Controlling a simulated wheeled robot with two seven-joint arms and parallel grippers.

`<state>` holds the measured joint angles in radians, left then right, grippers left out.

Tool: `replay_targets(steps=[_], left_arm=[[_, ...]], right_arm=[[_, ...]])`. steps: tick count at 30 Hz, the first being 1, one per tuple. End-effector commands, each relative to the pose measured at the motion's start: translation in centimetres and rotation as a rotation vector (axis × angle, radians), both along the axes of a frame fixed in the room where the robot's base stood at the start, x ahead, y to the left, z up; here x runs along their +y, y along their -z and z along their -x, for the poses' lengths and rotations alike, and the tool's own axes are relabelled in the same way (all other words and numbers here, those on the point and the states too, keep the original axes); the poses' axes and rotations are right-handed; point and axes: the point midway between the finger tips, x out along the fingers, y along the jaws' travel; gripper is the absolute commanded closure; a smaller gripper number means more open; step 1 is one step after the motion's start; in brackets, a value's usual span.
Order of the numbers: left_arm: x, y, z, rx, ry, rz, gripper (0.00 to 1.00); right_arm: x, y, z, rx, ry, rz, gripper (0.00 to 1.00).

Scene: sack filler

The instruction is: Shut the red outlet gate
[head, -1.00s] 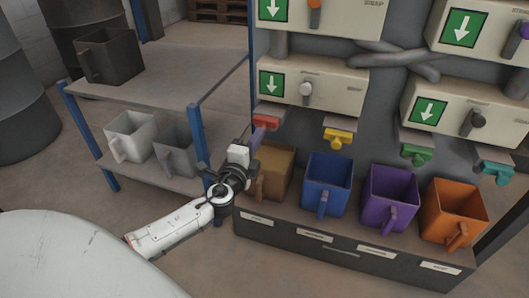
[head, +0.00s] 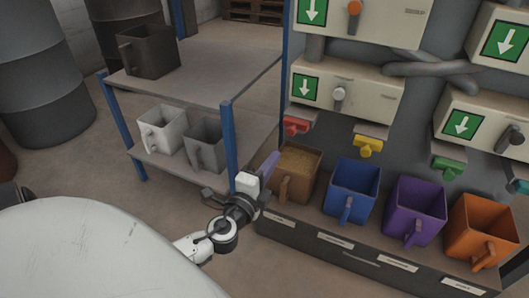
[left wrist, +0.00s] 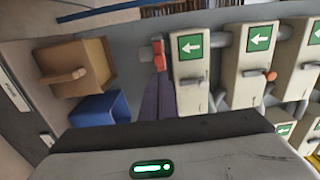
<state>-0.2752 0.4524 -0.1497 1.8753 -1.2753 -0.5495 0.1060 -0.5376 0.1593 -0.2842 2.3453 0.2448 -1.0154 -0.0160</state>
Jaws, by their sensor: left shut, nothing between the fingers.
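The red outlet gate (head: 295,125) hangs under the lower left cream dispenser, above the mustard-brown bin (head: 286,187). It also shows in the left wrist view (left wrist: 158,52), just beyond my fingertips. I cannot tell from its look whether it is open or shut. My left gripper (head: 270,164) is shut and empty, its purple fingers pointing up beside the bin's left side, below and left of the gate. The fingers also show in the left wrist view (left wrist: 158,97), with no clear contact with the gate. My right gripper is not in view.
Blue (head: 350,188), purple (head: 415,208) and orange (head: 480,230) bins stand in a row to the right, below yellow (head: 368,146), green (head: 447,167) and teal gates. A blue-posted shelf (head: 195,75) with several bins stands close left of my gripper.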

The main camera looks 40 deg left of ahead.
Motion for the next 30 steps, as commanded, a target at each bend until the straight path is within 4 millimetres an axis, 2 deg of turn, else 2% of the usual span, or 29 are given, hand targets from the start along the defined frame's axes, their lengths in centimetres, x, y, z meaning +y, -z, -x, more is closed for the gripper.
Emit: replay_targets(steps=[3, 9, 26, 30], left_arm=[[-0.6, 0.1, 1.9, 0.002, 0.000, 0.000, 1.00], [-1.0, 0.0, 3.3, 0.000, -0.001, 0.000, 1.00], [-1.0, 0.0, 3.4, 0.000, 0.000, -0.001, 1.00], [-0.7, 0.0, 3.8, 0.000, -0.035, 0.054, 1.00]], right_arm=[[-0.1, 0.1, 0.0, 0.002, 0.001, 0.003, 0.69], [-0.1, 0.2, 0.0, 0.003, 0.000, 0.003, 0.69], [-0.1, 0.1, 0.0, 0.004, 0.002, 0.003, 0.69], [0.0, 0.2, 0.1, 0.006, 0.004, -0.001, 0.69]])
